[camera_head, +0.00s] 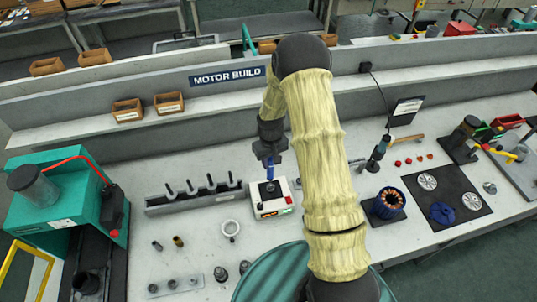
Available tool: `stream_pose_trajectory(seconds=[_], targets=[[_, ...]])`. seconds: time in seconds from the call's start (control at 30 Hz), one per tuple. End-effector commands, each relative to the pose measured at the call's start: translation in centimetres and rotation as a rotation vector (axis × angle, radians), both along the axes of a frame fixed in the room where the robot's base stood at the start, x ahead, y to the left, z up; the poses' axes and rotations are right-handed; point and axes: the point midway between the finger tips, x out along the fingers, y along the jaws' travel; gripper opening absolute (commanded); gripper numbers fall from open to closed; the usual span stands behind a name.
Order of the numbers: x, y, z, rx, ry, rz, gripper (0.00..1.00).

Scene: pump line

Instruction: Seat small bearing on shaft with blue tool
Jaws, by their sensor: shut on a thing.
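My gripper (268,159) points down over the middle of the bench and is shut on the blue tool (269,172). The blue tool hangs upright below the fingers. Its lower end is over a dark round part (270,187) on top of a white box (267,209) with a red and a green panel on its front. I cannot tell whether the tool touches that part. No shaft or small bearing can be made out clearly at the tool's end. A light ring (230,228) lies on the bench left of the box, and I cannot tell whether it is a bearing.
A grey rack with upright pegs (193,196) stands left of the box. A teal machine (67,208) is at the far left. At the right are a copper-wound stator (388,203) and a black mat (452,211). Several small metal parts lie at the front left.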

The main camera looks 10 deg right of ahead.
Motion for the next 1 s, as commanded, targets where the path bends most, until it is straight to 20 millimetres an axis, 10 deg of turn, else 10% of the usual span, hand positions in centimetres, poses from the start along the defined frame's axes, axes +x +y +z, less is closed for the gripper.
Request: stream_pose_trajectory(seconds=[1.0], targets=[[0.0, 0.0, -4.4, 0.0, 0.0, 0.0, 0.08]])
